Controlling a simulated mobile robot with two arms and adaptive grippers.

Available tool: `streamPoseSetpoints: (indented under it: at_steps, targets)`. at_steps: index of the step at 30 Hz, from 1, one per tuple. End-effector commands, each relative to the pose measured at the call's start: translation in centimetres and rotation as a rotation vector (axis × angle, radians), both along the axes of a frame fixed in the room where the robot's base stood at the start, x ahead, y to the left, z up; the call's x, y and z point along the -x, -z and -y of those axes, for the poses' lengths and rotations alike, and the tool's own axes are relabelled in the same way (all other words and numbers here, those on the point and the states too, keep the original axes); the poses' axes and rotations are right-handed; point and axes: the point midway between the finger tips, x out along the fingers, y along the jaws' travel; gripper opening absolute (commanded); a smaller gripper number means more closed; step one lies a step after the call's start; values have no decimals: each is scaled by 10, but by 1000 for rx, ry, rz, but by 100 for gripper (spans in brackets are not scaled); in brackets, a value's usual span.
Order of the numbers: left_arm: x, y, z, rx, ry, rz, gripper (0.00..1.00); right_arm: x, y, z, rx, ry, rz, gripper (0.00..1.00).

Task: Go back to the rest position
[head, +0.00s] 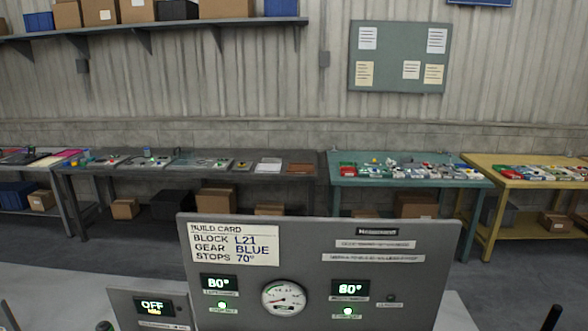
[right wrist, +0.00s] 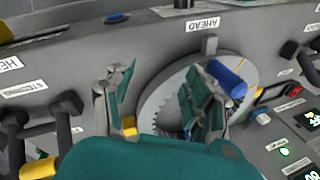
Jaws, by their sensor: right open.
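My right gripper (right wrist: 158,85) is in the right wrist view, open, with its two teal-padded fingers apart over a round grey toothed disc (right wrist: 152,100). A blue cylinder (right wrist: 227,78) is close beside the right-hand finger; I cannot tell whether they touch. Nothing shows held between the fingers. My left gripper is in neither view. The head view shows a grey console (head: 320,235) with a build card (head: 235,244) reading block L21, gear blue, stops 70°. Its two displays read 80°, and a round gauge (head: 284,297) sits between them.
A small box (head: 150,308) reading OFF stands left of the console. Dark lever handles (right wrist: 65,105) and an AHEAD label (right wrist: 202,24) surround the disc. A grey bench (head: 200,172), a teal bench (head: 345,183) and a yellow bench (head: 490,185) line the wall, beyond open floor.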

Motion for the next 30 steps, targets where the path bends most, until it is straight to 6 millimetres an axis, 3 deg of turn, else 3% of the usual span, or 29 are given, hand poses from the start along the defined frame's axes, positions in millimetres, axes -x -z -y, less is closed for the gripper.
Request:
streamPoseSetpoints:
  at_steps: [1,6,23,24,30]
  targets:
    - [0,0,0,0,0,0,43,21,1,-6,-11,-86,42,54]
    - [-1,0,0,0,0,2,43,55,-4,9,61,-289,171,54]
    - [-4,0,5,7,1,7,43,138,-16,92,366,-587,209,54]
    - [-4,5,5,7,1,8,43,132,0,90,360,-590,208,54]
    - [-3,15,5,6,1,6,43,122,55,88,354,-594,191,54]
